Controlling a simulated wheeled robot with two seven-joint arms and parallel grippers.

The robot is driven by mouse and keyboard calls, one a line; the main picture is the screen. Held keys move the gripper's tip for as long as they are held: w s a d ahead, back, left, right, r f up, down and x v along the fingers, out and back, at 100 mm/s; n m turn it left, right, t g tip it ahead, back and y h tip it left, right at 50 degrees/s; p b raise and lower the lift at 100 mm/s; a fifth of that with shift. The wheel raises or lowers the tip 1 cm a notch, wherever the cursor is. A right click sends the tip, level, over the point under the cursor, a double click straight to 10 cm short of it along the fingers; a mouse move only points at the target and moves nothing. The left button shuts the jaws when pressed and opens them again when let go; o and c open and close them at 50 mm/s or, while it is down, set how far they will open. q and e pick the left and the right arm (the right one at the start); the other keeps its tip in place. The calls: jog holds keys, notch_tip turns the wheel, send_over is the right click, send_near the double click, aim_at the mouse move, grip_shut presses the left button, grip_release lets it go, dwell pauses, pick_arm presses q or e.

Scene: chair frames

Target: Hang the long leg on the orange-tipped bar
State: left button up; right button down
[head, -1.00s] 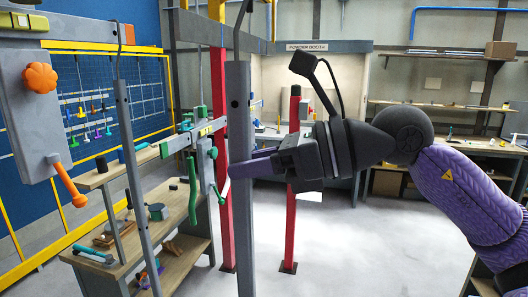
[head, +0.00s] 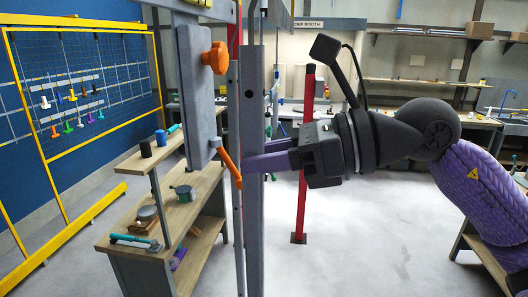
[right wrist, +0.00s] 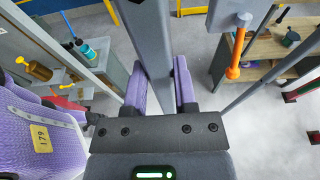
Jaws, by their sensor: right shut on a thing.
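My right gripper (head: 268,164), with purple fingers, is shut on the long grey leg (head: 255,110). The leg is upright, with a thin dark hook wire at its top. In the right wrist view the leg (right wrist: 148,45) runs up between the fingers (right wrist: 160,88). Just left of it in the head view hangs a grey plate (head: 194,95) with an orange knob (head: 214,57) and a slanting orange-ended lever (head: 228,165). No other orange-tipped bar is clear. My left gripper is not in view.
A thinner grey post (head: 236,130) stands close left of the leg. A wooden workbench (head: 200,190) with small tools lies behind left. A red post (head: 304,150) stands behind my right gripper. The floor (head: 360,240) at right is open.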

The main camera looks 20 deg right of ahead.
jog(key=p+x, duration=0.4)
jog(key=x, duration=0.1)
jog(key=shift+w+r, duration=0.1)
jog(key=shift+w, duration=0.05)
dwell(0.4)
jog(key=shift+a, duration=0.1)
dwell(0.6)
